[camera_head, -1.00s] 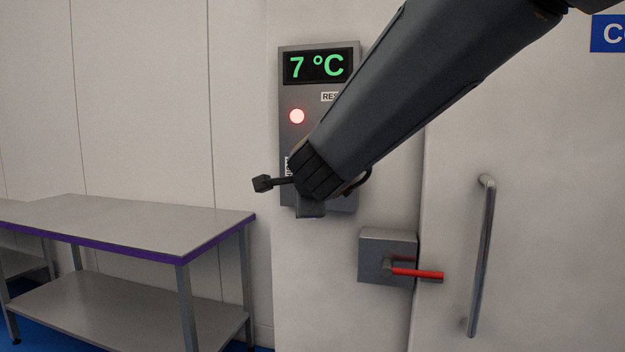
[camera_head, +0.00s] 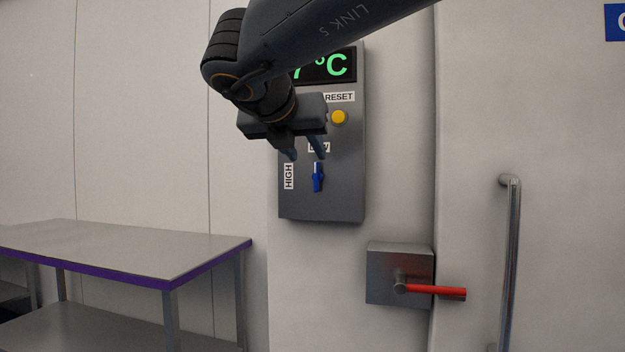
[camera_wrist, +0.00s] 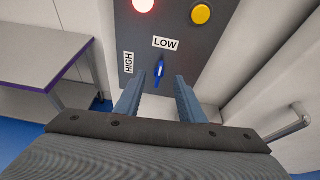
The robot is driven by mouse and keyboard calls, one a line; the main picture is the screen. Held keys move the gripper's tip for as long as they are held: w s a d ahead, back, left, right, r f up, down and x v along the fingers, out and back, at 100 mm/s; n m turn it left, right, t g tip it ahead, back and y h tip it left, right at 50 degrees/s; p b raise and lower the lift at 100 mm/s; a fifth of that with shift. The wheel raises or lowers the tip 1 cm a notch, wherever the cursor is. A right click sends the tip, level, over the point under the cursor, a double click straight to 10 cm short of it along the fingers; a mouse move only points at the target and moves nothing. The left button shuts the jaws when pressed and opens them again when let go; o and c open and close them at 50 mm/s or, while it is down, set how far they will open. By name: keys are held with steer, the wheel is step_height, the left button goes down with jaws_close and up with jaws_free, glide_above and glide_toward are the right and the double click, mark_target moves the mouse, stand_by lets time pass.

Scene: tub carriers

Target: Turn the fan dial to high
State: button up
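The fan dial is a small blue knob (camera_head: 318,177) low on a grey control panel (camera_head: 330,205). In the wrist view the dial (camera_wrist: 159,73) stands nearly upright, its upper end toward the LOW label (camera_wrist: 165,44). The HIGH label (camera_wrist: 129,62) is to its left. My gripper (camera_head: 305,156) is in front of the panel, up and to the left of the dial in the head view. Its two blue fingers are apart with nothing between them in the wrist view (camera_wrist: 156,90). The dial shows beyond the fingertips; they appear clear of it.
A yellow button (camera_head: 338,117) sits under the RESET label, and a lit red lamp (camera_wrist: 143,5) is beside it. A red-handled latch (camera_head: 435,290) and a vertical door handle (camera_head: 510,260) are at the right. A steel table (camera_head: 120,250) stands at the left.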

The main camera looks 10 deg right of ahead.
mark_target(315, 167)
steer(key=shift+m, duration=0.3)
steer(key=x, duration=0.7)
steer(key=shift+d+f+p, duration=0.1)
steer(key=shift+f+p, duration=0.2)
jaws_close()
